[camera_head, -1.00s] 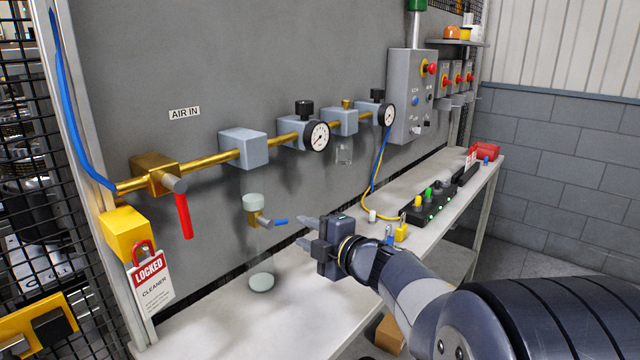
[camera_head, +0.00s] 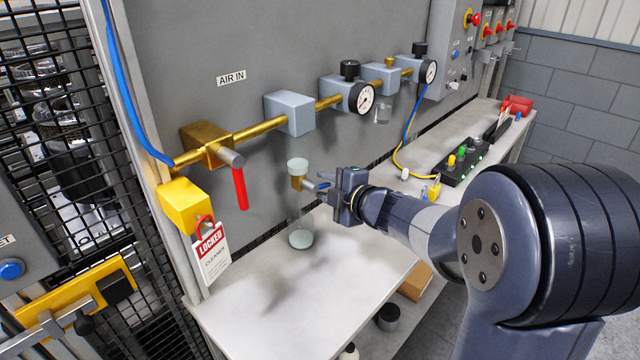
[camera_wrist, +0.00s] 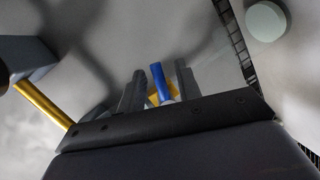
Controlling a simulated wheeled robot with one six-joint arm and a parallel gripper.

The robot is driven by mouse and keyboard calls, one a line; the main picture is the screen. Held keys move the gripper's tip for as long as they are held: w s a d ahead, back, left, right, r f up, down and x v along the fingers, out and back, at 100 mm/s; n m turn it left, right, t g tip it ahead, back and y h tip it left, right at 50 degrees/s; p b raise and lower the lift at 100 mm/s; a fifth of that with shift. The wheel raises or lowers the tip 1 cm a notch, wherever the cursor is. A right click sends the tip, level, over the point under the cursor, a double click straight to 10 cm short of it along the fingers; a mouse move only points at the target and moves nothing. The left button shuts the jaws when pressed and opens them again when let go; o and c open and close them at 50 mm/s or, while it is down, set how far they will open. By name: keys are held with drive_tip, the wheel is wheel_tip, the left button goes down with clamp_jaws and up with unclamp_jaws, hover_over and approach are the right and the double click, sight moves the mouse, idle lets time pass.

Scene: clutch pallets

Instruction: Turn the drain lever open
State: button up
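The drain lever (camera_head: 324,185) is a small blue handle. It sits on a brass fitting (camera_head: 297,183) at the upper part of a clear cylinder with pale ends (camera_head: 300,238). My gripper (camera_head: 319,187) is at the lever, to the right of the cylinder. In the wrist view the blue lever (camera_wrist: 160,80) stands between the two dark fingers of my gripper (camera_wrist: 159,80), with a narrow gap on each side. The fingers look open around it. I cannot tell whether either finger touches it. Part of the fitting is hidden behind the fingers.
A brass air pipe (camera_head: 254,129) with a red handle (camera_head: 240,189) runs along the wall above. A yellow lockout box (camera_head: 185,205) with a LOCKED tag (camera_head: 211,250) is at the left. The white bench (camera_head: 275,315) is clear at the front. A black switch strip (camera_head: 468,160) lies to the right.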

drive_tip(key=shift+x, duration=1.4)
clamp_jaws()
